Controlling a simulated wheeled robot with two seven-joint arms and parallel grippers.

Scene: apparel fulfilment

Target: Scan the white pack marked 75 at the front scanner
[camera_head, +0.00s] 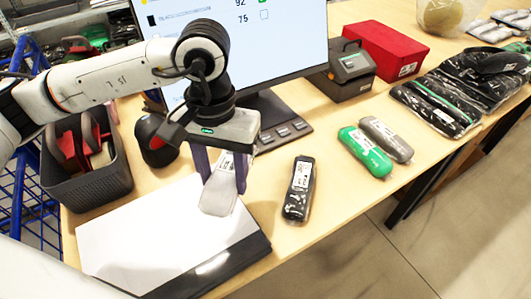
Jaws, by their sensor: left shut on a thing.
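A white pack (217,197) with a printed label is between the purple fingers of my left gripper (222,170), which is shut on it. The pack hangs tilted over the right part of a flat white panel with a black edge (150,238); whether it touches the panel I cannot tell. Its number is too small to read. A black and red device (155,140), which looks like a scanner, stands behind the panel, left of the gripper. A monitor (262,38) shows the rows 92 and 75, with a green tick beside 92. My right gripper is not in view.
A black pack (298,188) lies right of the panel. Green (364,151) and grey (386,138) packs lie further right. A grey basket (88,188) stands left. A label printer (344,70), red box (384,50) and more black packs (462,92) are behind. The table front between packs is clear.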

